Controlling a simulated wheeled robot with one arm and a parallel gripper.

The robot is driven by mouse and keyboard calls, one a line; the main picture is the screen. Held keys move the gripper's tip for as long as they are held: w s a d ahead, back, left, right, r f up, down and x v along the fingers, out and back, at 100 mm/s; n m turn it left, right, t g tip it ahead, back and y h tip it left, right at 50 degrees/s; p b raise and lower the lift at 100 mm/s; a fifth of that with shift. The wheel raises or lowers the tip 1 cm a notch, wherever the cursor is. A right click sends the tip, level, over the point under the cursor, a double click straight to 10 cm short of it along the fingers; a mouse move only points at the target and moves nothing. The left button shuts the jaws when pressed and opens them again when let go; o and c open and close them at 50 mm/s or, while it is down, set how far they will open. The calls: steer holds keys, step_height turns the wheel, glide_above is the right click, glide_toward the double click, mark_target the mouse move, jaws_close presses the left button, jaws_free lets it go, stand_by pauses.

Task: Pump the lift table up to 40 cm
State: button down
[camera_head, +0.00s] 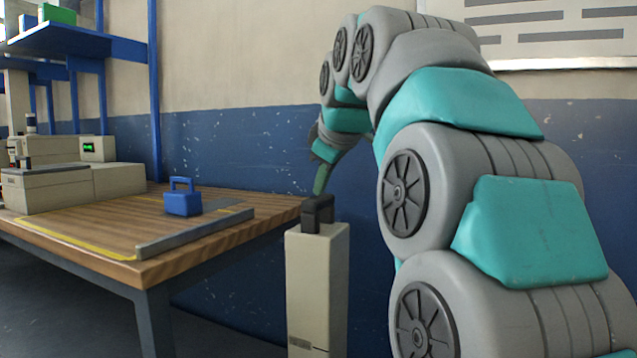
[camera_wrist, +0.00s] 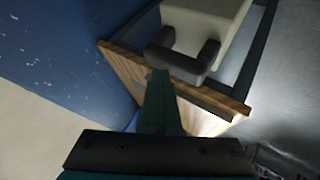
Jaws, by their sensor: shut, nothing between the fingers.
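My gripper (camera_head: 322,182) points down at the upper middle of the head view, with its green fingers together and empty. Its tips are just above or beside a dark handle (camera_head: 317,211) on top of a cream upright post (camera_head: 317,285). In the wrist view the shut fingers (camera_wrist: 160,78) reach up to the left part of the dark handle (camera_wrist: 190,68), with the cream post (camera_wrist: 205,25) beyond. I cannot tell whether the fingers touch the handle. I cannot make out a lift table or a height scale for certain in either view.
A wooden workbench (camera_head: 110,222) stands left of the post, with a blue handled block (camera_head: 183,199), a grey bar (camera_head: 195,232) and a cream machine (camera_head: 75,180). A blue shelf (camera_head: 75,40) is above. The blue and beige wall (camera_head: 240,140) is close behind.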

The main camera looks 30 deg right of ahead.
steer(key=shift+f+b, duration=0.4)
steer(key=shift+f, duration=0.3)
stand_by(0.5)
steer(key=shift+r, duration=0.1)
steer(key=shift+r+p, duration=2.1)
steer(key=shift+r, duration=0.55)
steer(key=shift+r, duration=0.1)
step_height(320, 180, up, 5)
steer(key=p, duration=0.3)
steer(key=shift+p, duration=0.35)
